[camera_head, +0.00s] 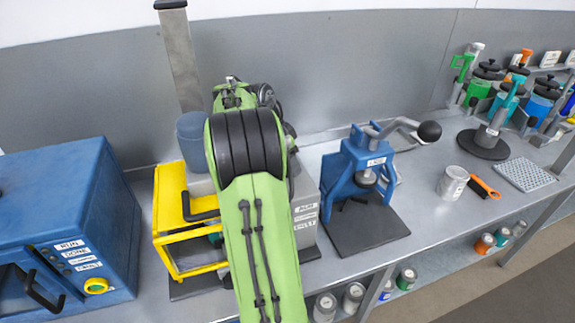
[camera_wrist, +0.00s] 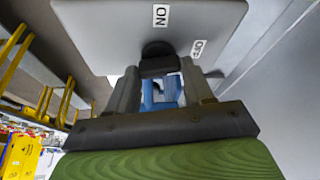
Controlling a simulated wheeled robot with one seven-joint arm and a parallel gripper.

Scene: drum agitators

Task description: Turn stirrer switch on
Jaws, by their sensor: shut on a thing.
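The stirrer (camera_head: 193,135) stands behind my green arm in the head view, with a tall grey column and a yellow guard frame (camera_head: 176,262). Its grey box with white labels (camera_head: 305,222) shows just right of my arm. In the wrist view the light grey panel (camera_wrist: 100,22) carries white labels, one of them reading ON or NO. A dark switch knob (camera_wrist: 157,49) sits on the panel. My gripper (camera_wrist: 160,72) is shut on this knob, with a finger on each side. The gripper is hidden behind my arm in the head view. The switch's exact angle is unclear.
A blue oven-like box (camera_head: 65,230) stands on the left. A blue press (camera_head: 360,165) with a black-ball lever is close on the right. A can (camera_head: 453,183), an orange-handled tool (camera_head: 484,187) and a perforated plate (camera_head: 523,174) lie farther right.

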